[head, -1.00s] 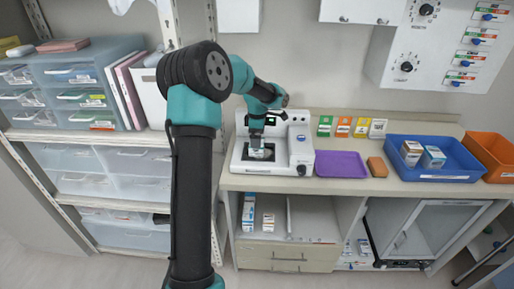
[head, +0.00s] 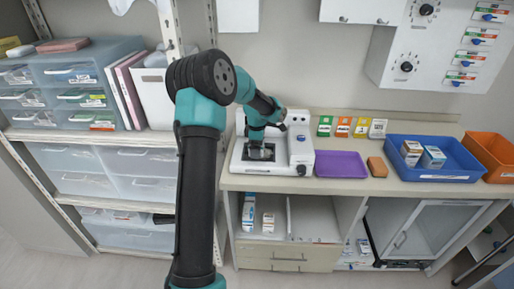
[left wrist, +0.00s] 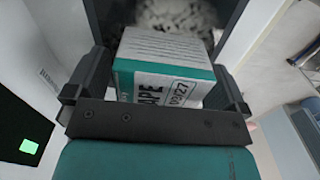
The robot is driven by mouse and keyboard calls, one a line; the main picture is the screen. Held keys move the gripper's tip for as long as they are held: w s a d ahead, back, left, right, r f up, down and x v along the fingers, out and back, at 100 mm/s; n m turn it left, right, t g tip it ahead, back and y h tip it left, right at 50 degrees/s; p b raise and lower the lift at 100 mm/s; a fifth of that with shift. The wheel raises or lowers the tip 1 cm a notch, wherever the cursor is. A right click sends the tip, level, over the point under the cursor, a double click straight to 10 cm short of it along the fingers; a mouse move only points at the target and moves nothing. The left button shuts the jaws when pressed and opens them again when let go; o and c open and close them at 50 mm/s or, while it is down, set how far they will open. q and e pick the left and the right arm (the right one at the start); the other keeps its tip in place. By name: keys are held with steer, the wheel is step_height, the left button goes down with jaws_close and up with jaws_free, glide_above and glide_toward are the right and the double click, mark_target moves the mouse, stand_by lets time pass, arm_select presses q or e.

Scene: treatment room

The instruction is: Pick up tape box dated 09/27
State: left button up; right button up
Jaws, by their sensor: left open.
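The tape box (left wrist: 165,75), white and teal with "TAPE" and a date ending in 27 on its label, shows in the left wrist view. My left gripper (left wrist: 157,95) is open, with one dark finger on each side of the box. I cannot tell whether either finger touches it. In the head view my left gripper (head: 260,153) is down in the opening of a white machine (head: 299,145) on the counter, and the box is hidden there. My right gripper is not in view.
A purple tray (head: 340,164), a brown block (head: 377,167) and a blue bin (head: 455,173) with two small boxes stand to the right of the machine. Several coloured cards stand behind the tray. More boxes (head: 248,212) are on the shelf below. An orange bin (head: 490,150) is far right.

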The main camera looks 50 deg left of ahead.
arm_select(q)
steer(key=shift+c, duration=0.4)
steer(key=c, duration=0.9)
steer(key=shift+r, duration=0.2)
steer(key=shift+r, duration=1.4)
steer(key=shift+s+d+r, duration=0.1)
steer(key=shift+d+r, duration=0.05)
steer(key=shift+r, duration=0.15)
steer(key=s+d+r, duration=0.1)
steer(key=s+d, duration=0.9)
steer(key=d, duration=0.1)
steer(key=shift+s+d+r, duration=0.15)
steer(key=shift+s+d, duration=0.05)
steer(key=shift+d, duration=0.15)
